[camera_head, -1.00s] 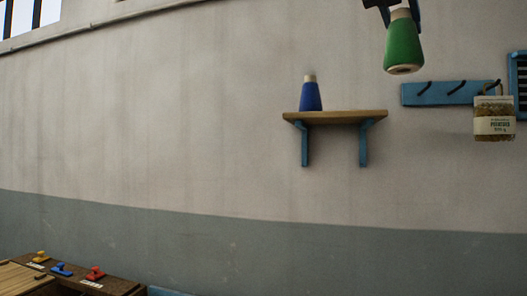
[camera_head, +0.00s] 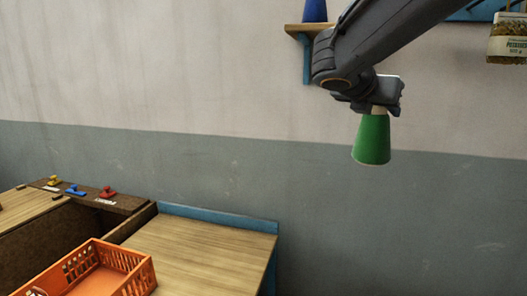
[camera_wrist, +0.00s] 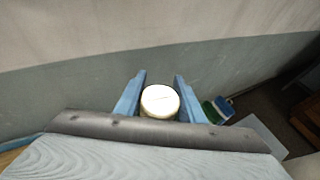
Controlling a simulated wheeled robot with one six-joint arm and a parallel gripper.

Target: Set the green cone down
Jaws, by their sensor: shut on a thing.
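The green cone (camera_head: 371,140) hangs upright below my gripper (camera_head: 377,108), with its narrow pale top between the jaws and its wide end down. In the wrist view, the cone's round pale top (camera_wrist: 160,101) sits between the two blue fingers of my gripper (camera_wrist: 160,92), which is shut on it. The cone is in the air in front of the wall, to the right of the wooden table (camera_head: 200,250), with nothing directly under it in view.
An orange crate (camera_head: 140,283) stands on the table's front left part; the board behind it is bare. Yellow, blue and red stampers (camera_head: 107,192) sit on a brown ledge at left. A wall shelf (camera_head: 297,29) holds a blue cone (camera_head: 314,10).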

